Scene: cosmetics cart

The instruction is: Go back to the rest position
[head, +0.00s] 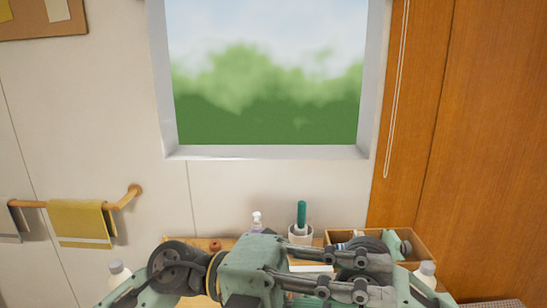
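My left arm comes in from the bottom left, and its gripper (325,272) appears to lie across the bottom middle, in front of the cart top. Pale green housings and dark grey linkages overlap there with parts that come in from the bottom right. I cannot tell the two grippers' fingers apart, nor whether they are open or shut. My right gripper's fingertips cannot be made out. No held object can be made out.
Behind my arms, the wooden cart top (325,241) holds a pump bottle (257,221), a white cup (300,236) with a green-handled item (301,213), and a wooden box (420,260). A window and wall rise behind.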

